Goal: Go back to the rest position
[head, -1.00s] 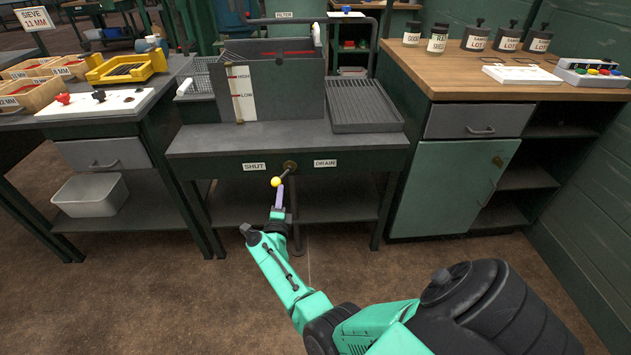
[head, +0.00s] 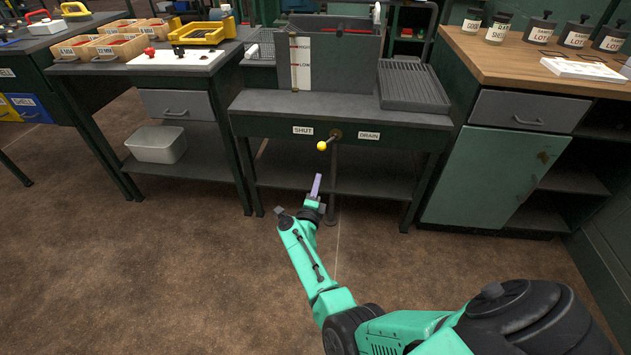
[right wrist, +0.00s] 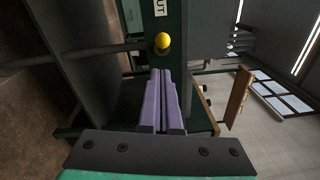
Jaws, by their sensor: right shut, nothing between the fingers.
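My right gripper (head: 316,186) has purple fingers and is shut and empty. In the head view it is below and a little left of the yellow knob (head: 322,146) of the drain lever, apart from it. The lever comes from a brass fitting (head: 335,135) between the SHUT label (head: 303,131) and the DRAIN label (head: 369,136). In the right wrist view the shut fingers (right wrist: 161,75) point up toward the yellow knob (right wrist: 162,41), with a gap in the picture. My left gripper is not in view.
The grey tank (head: 340,65) and a ribbed drain board (head: 412,88) stand on the dark table. A table with wooden bins (head: 108,47) and a white tub (head: 156,144) below is to the left. A wood-topped cabinet (head: 500,165) is to the right. The floor in front is clear.

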